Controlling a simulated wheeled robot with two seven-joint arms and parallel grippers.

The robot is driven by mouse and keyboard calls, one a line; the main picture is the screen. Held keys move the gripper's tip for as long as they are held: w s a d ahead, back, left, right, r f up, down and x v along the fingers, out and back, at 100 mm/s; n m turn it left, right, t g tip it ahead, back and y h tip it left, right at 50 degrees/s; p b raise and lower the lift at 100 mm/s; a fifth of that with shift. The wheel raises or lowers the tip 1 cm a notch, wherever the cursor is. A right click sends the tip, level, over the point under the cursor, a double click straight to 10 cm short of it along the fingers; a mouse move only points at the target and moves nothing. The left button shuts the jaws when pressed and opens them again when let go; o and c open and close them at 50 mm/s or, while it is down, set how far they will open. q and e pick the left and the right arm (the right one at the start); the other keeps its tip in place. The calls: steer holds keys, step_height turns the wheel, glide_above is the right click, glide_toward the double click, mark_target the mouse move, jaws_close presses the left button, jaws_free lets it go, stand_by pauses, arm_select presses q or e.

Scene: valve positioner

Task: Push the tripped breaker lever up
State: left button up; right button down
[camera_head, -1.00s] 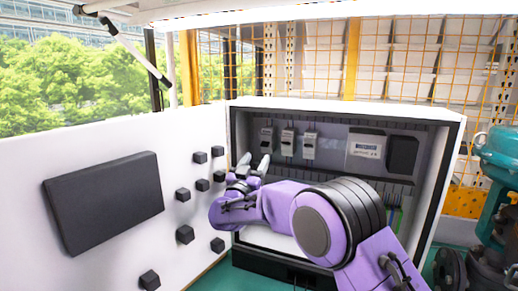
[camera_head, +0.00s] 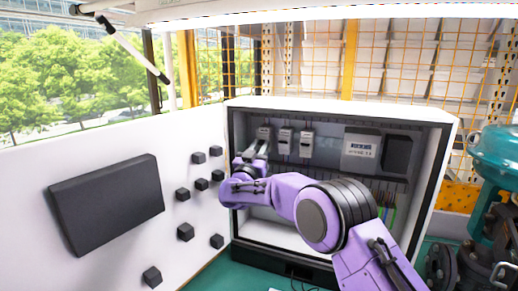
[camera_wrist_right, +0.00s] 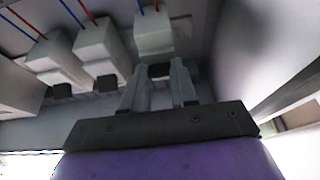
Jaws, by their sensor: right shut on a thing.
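Three light-grey breakers hang in a row inside the open cabinet: a left one (camera_head: 264,132), a middle one (camera_head: 286,136) and a right one (camera_head: 307,141). My right gripper (camera_head: 259,147) reaches up to the left breaker from below. In the right wrist view its two fingers (camera_wrist_right: 159,78) stand on either side of that breaker's dark lever (camera_wrist_right: 158,70), shut on it. The dark levers of the other breakers, one (camera_wrist_right: 107,83) and another (camera_wrist_right: 62,90), also show there, clear of the fingers. My left gripper is out of view.
The cabinet's left wall is close beside the gripper. A meter (camera_head: 362,146) and a dark box (camera_head: 398,153) are mounted to the right. The white door (camera_head: 110,135) stands open at the left with black blocks on it. A teal valve actuator (camera_head: 499,152) stands at the far right.

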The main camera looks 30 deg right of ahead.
steer(key=shift+r+p, duration=0.3)
steer(key=shift+p, duration=0.3)
steer(key=g+y+p, duration=0.1)
steer(key=p, duration=0.2)
steer(key=r+g+y+p, duration=0.1)
steer(key=y+p, duration=0.1)
steer(key=p, duration=0.2)
steer(key=shift+s+r+g, duration=0.1)
steer(key=shift+r+g, duration=0.15)
steer(key=shift+g, duration=0.05)
steer(key=shift+g+y+p, duration=0.3)
steer(key=shift+g+y, duration=0.3)
steer(key=shift+d+r+g+y, duration=0.1)
steer(key=shift+r+g+y, duration=0.05)
steer(key=shift+g+y, duration=0.65)
steer(key=shift+r+g+y, duration=0.1)
steer(key=shift+g+y, duration=0.6)
steer(key=shift+y, duration=0.1)
steer(key=c, duration=1)
jaws_free()
steer(key=shift+o, duration=0.6)
steer(key=shift+w+d, duration=0.1)
steer(key=shift+w, duration=0.1)
